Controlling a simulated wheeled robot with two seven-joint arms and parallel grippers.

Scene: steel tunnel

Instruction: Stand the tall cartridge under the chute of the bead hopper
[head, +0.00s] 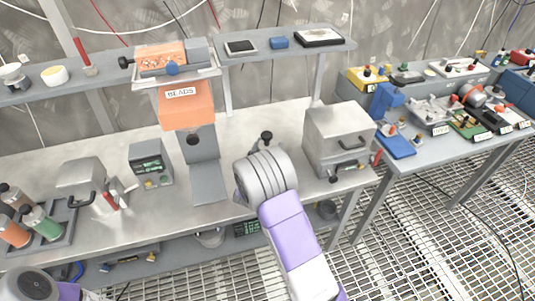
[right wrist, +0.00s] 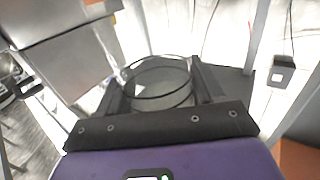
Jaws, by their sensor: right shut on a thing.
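The bead hopper (head: 187,106) is an orange box labelled BEADS on a grey stand at the back of the bench. Its chute (head: 196,138) points down over a bare grey foot plate (head: 208,188). In the right wrist view, the fingers of my right gripper (right wrist: 158,88) are closed on a clear cylinder with dark rings, which looks like the tall cartridge (right wrist: 160,70). In the head view, my right wrist is just right of the hopper's foot and hides the fingers and most of the cartridge. My left gripper is out of view; only part of that arm shows at bottom left.
A grey metal box with a handle (head: 338,138) stands right of my wrist. A device with a green display (head: 151,165) stands left of the hopper. A tray (head: 72,215) with orange and green bottles is at far left. Shelves (head: 235,57) run behind.

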